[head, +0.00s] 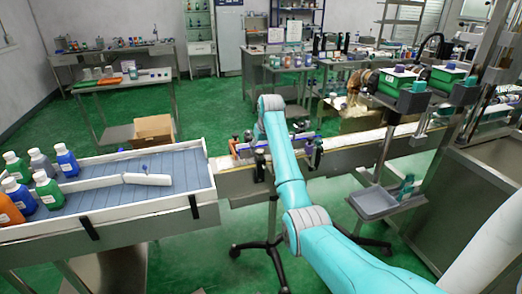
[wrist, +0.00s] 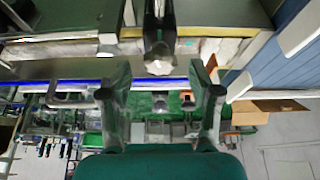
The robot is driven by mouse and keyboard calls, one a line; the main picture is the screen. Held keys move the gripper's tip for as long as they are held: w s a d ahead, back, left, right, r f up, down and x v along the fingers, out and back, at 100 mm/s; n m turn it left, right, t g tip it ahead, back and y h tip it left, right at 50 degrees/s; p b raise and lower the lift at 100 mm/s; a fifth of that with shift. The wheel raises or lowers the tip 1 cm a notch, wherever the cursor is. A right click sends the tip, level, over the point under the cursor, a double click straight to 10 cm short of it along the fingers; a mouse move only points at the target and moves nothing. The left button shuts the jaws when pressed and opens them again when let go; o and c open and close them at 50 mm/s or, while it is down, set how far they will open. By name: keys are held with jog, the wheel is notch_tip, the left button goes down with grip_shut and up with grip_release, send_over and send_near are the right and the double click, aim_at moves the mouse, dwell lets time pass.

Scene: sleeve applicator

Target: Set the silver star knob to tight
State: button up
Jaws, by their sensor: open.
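The silver star knob (wrist: 159,62) shows in the wrist view as a pale, lobed metal knob at the end of a dark shaft, just above the middle of the picture. My gripper (wrist: 158,78) is open and empty, with one dark finger on each side of the knob's line. The knob lies between or just beyond the fingertips; I see no contact, and the exact depth is unclear. In the head view my teal arm reaches over the conveyor and hides my gripper. I cannot pick out the knob there, nor read its setting.
A metal-railed conveyor (head: 348,157) runs under my arm, with dark brackets and a blue rail (wrist: 68,83) close to my fingers. A tray table (head: 193,180) with several bottles stands at left. A cardboard box (head: 153,130) sits behind it. Green floor is open around.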

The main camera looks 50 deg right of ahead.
jog(key=shift+w+d+f, duration=0.1)
jog(key=shift+w+f, duration=0.1)
jog(key=shift+f, duration=0.4)
jog(key=c, duration=1.1)
jog(key=shift+m+g+h, duration=0.4)
jog(key=shift+m+h, duration=0.1)
jog(key=shift+m, duration=1.1)
jog(key=shift+c, duration=0.2)
jog(key=o, duration=1.1)
jog(key=shift+w, duration=0.1)
jog(key=shift+o, duration=0.2)
jog(key=v, duration=1.2)
